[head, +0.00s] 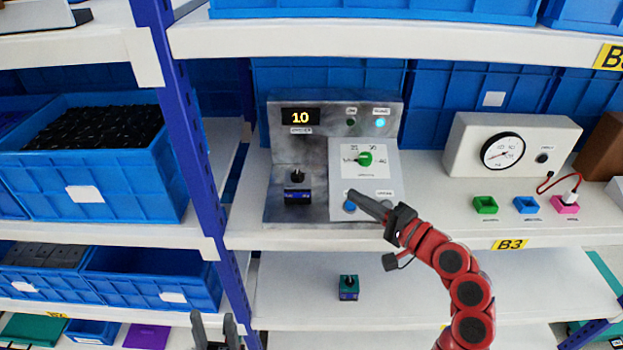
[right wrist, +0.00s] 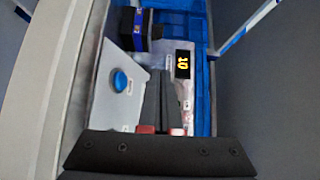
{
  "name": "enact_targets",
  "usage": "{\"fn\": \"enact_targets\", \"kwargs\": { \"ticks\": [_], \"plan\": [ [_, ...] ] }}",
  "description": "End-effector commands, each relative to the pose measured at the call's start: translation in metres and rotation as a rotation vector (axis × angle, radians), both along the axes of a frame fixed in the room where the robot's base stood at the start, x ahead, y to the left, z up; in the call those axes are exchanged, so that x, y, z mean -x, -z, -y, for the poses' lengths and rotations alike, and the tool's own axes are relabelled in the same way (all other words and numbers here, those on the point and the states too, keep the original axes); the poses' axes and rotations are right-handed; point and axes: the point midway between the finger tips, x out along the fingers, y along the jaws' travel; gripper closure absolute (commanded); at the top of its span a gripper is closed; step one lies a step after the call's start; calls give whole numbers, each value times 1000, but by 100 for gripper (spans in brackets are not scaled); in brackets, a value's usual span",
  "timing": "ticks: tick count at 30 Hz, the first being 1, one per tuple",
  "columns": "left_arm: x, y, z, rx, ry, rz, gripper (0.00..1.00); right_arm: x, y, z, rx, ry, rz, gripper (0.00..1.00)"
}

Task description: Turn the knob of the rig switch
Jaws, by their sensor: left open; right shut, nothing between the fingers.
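The rig (head: 285,140) is a grey metal stand on the middle shelf. Its green knob (head: 366,158) sits on a white dial plate on the sloped panel. Below it is a blue button (head: 349,207), also seen in the right wrist view (right wrist: 120,81). The display (head: 300,117) reads 10. My right gripper (head: 354,196) is shut and empty, its tips over the lower panel by the blue button and below the knob; contact cannot be told. The knob cannot be made out in the right wrist view. My left gripper (head: 213,322) is open and empty, low in front of the shelves.
A dark blue-and-black block (head: 297,188) sits on the rig's left side. A cyan lamp (head: 380,123) is lit. A gauge box (head: 512,147) and small coloured sockets stand to the right. A green-topped block (head: 348,287) is on the shelf below. A blue post (head: 195,140) rises left.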

Motion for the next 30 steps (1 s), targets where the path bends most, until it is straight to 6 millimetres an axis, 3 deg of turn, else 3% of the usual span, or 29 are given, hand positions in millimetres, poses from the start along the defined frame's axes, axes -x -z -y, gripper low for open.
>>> {"fn": "enact_targets", "kwargs": {
  "ticks": [11, 19, 30],
  "plan": [
    [0, -30, 0, 0, 0, 0, 50, -56, -4, -59, 0, -4, -1, 100],
    [0, -47, 0, 0, 0, 0, 50, -57, -4, -92, -1, 0, 2, 100],
    [0, -48, 0, 0, 0, 0, 50, -57, -1, -96, -1, 4, 4, 100]
  ]
}}
